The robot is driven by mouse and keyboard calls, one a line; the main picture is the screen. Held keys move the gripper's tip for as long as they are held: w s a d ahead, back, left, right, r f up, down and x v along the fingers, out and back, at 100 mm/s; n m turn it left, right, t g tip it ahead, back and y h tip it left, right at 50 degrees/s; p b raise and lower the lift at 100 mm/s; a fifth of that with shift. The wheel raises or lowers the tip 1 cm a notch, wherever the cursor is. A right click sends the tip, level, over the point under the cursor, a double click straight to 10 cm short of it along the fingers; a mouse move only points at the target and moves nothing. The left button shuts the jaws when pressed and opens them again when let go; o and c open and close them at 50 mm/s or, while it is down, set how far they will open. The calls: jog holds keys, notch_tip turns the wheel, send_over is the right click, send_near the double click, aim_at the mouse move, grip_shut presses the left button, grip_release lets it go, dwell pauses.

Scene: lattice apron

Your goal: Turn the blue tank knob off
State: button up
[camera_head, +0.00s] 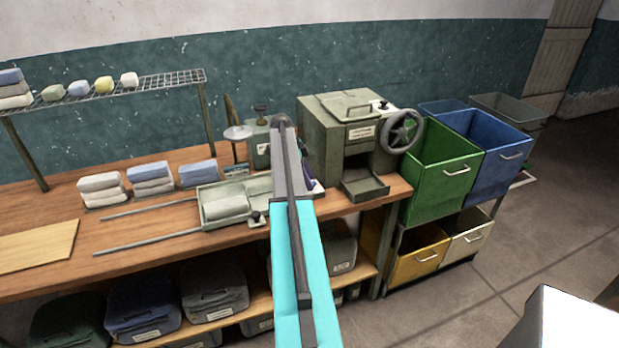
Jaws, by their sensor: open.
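A small grey-green tank (256,150) with a pale label and a dark fitting (261,108) on top stands at the back of the bench. My arm crosses in front of its right side. I cannot make out a blue knob; the part behind my arm is hidden. My gripper (307,172) seems to show only as a small dark piece beside my arm, between the tank and the press-like machine. My arm hides most of it, and I see nothing held in it. I cannot tell whether it touches anything.
The grey-green machine (335,112) with a handwheel (402,131) stands right of my arm. A sliding tray (235,218) and folded cloths (152,178) lie on the bench (145,236). Green (436,180) and blue (497,158) bins stand right. Floor (545,240) is clear beyond.

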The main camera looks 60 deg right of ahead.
jog(key=shift+f, duration=0.1)
jog(key=shift+c, duration=0.3)
jog(key=c, duration=1)
jog(key=shift+o, duration=0.2)
jog(key=shift+s+d, duration=0.1)
